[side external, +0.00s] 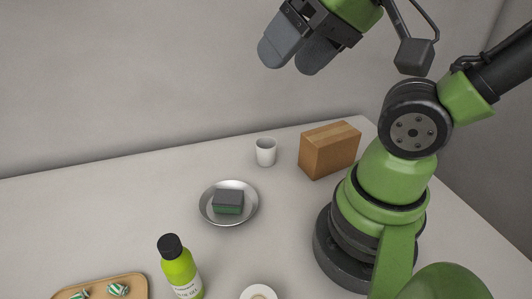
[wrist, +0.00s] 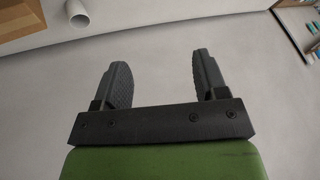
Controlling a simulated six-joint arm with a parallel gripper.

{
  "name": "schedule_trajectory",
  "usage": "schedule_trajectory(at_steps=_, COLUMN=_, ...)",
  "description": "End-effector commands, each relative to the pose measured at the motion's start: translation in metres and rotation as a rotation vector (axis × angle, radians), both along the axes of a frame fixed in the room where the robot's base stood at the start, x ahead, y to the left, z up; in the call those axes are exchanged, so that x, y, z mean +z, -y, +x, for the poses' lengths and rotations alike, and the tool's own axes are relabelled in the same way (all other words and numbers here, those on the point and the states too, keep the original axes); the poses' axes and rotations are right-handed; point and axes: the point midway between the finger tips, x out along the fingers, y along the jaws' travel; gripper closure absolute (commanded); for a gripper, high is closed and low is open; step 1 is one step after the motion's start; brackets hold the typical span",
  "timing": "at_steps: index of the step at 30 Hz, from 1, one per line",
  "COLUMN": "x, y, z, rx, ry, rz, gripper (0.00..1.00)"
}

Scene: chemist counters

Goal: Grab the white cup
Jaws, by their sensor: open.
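The white cup (side external: 265,152) stands upright on the counter, just left of a wooden block, in the side external view. In the wrist view the cup (wrist: 77,15) shows at the top left, beyond the left finger. My gripper (side external: 291,62) is high above the counter in the side view, well above the cup and apart from it. In the wrist view my gripper (wrist: 160,85) has its two dark fingers spread, with nothing between them.
A wooden block (side external: 329,150) stands close right of the cup. A metal bowl (side external: 207,210) holding a dark and green sponge-like block (side external: 228,202) is nearer. A green bottle (side external: 181,272), a wooden tray (side external: 137,284) and a white round dish (side external: 247,292) are at the front.

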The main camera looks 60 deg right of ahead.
Motion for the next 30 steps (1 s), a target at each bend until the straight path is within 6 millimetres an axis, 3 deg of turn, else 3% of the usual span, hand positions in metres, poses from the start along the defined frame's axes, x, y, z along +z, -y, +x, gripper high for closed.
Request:
schedule_trajectory(at_steps=1, x=0.0, y=0.0, z=0.0, rx=0.0, ry=0.0, rz=0.0, gripper=0.22)
schedule_trajectory(at_steps=2, x=0.0, y=0.0, z=0.0, rx=0.0, ry=0.0, rz=0.0, gripper=0.15)
schedule_trajectory(at_steps=10, x=0.0, y=0.0, z=0.0, rx=0.004, ry=-0.001, rz=-0.005, gripper=0.15)
schedule_trajectory(at_steps=14, x=-0.002, y=0.006, z=0.01, rx=0.081, ry=-0.009, rz=-0.09, gripper=0.15)
schedule_trajectory(at_steps=17, x=-0.008, y=0.017, z=0.028, rx=0.24, ry=-0.029, rz=-0.247, gripper=0.15)
schedule_trajectory(at_steps=23, x=-0.036, y=0.052, z=0.072, rx=0.751, ry=-0.108, rz=-0.623, gripper=0.15)
schedule_trajectory(at_steps=30, x=-0.093, y=0.101, z=0.112, rx=1.488, ry=-0.184, rz=-0.923, gripper=0.15)
